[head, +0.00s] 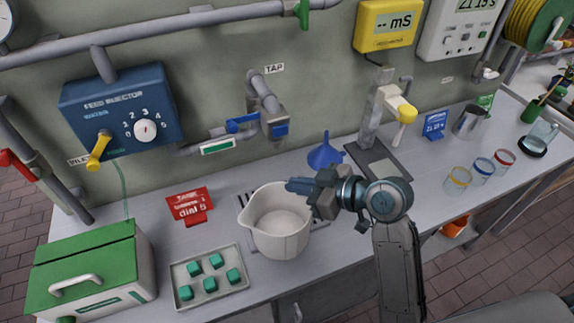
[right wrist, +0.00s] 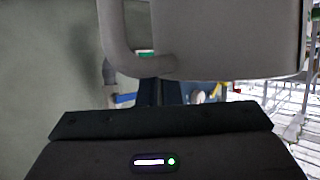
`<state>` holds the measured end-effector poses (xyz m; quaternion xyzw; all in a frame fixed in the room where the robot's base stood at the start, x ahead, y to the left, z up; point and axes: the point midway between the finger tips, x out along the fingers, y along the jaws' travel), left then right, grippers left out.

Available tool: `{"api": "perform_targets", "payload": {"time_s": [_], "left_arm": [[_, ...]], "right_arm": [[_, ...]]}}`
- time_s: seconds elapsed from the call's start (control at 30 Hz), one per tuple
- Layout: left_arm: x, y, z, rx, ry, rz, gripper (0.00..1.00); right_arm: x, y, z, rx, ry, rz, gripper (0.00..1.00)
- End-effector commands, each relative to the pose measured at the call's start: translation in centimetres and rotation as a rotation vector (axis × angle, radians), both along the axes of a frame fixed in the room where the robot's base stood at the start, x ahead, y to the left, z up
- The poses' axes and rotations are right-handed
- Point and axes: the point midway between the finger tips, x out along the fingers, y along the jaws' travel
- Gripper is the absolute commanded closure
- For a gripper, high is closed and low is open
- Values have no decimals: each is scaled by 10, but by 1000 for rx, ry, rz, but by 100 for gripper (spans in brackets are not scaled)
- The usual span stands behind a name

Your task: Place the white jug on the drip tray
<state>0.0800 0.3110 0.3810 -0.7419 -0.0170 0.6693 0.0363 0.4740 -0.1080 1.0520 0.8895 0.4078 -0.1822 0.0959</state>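The white jug (head: 276,240) stands upright at mid-counter, with its spout to the left. It covers much of a grey slotted drip tray (head: 322,222), whose edges show on both sides. I cannot tell whether the jug touches it. My right gripper (head: 299,186) is at the jug's back right rim. In the right wrist view the jug (right wrist: 235,40) fills the upper part, with its handle (right wrist: 112,35) at left. The dark fingers (right wrist: 160,92) reach the handle's lower end; their tips are hidden, so I cannot tell whether they grip. My left gripper is not in view.
A metal tray (head: 240,284) with several teal cubes and a green-lidded box (head: 95,270) stand left. A red sign (head: 190,205) and blue funnel (head: 325,153) are behind. A yellow-handled dispenser (head: 376,110) and several glass jars (head: 482,170) stand right. The tap (head: 266,100) is above.

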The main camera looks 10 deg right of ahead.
Motion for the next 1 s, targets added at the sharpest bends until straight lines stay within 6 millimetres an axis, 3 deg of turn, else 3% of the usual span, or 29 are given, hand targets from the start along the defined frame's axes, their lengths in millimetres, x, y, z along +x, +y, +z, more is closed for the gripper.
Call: {"api": "perform_targets", "payload": {"time_s": [0.2, 0.4, 0.57, 0.8, 1.0], "left_arm": [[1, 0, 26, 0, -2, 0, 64], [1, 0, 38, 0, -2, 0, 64], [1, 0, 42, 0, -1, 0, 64], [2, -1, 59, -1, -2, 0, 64], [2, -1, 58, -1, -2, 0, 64]], "right_arm": [[61, -6, 1, 0, 1, 0, 100], [100, -10, -5, 0, 0, 0, 100], [111, -11, -10, 0, 0, -1, 100], [110, -11, -39, 1, 4, 0, 100], [110, -11, -45, -1, -2, 0, 100]]}}
